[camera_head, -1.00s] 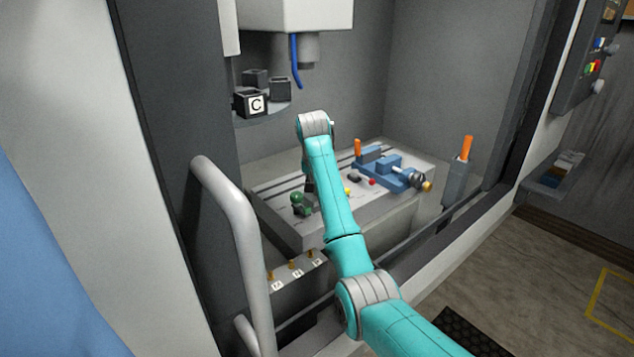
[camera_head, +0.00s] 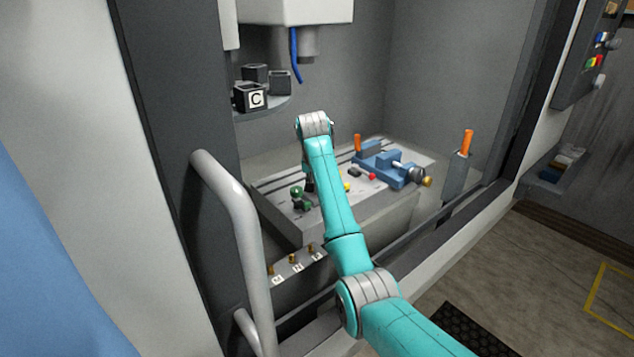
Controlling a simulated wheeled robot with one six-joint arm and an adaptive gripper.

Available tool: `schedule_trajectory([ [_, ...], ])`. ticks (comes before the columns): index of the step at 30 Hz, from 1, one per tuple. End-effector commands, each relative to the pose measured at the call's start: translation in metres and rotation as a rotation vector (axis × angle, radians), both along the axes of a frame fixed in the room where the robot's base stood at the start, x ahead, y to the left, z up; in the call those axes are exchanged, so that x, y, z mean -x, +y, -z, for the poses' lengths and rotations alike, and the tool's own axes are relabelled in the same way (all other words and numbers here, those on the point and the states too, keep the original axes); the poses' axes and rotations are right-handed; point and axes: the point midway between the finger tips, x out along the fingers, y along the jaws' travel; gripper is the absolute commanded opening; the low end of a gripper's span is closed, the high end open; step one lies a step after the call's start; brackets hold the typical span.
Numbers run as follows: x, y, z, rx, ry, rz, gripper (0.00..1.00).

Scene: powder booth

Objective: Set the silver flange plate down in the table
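The grey slotted table (camera_head: 285,223) stands inside the machine enclosure. My teal arm reaches in over it, with its wrist above the table's left half. My gripper (camera_head: 308,183) points down behind the forearm; only a small dark part of it shows, low over the table top. Its fingertips are hidden, so I cannot tell whether it is open or shut. I cannot make out the silver flange plate in this view; the forearm hides part of the table top.
A blue vise (camera_head: 395,173) sits on the table's right. Green-knobbed clamp pieces (camera_head: 297,194) stand at the left, close to my gripper. A red knob (camera_head: 372,177) lies mid-table. A tool carousel (camera_head: 251,98) and spindle (camera_head: 308,45) hang above. A door handle (camera_head: 240,230) stands left.

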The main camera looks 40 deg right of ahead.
Motion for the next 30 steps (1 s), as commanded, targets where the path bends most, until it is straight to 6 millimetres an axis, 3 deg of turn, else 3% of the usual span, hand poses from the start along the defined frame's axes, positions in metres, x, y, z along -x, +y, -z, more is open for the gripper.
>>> schedule_trajectory([
  [6,0.000,0.000,-0.001,0.001,-0.001,0.000,0.00],
  [7,0.000,0.000,-0.001,0.001,-0.001,0.000,0.28],
  [10,0.000,0.000,-0.001,0.001,-0.001,0.000,0.53],
  [20,0.000,0.000,-0.001,-0.001,0.001,0.000,0.55],
  [30,0.012,0.012,-0.043,0.001,-0.003,-0.002,0.55],
])
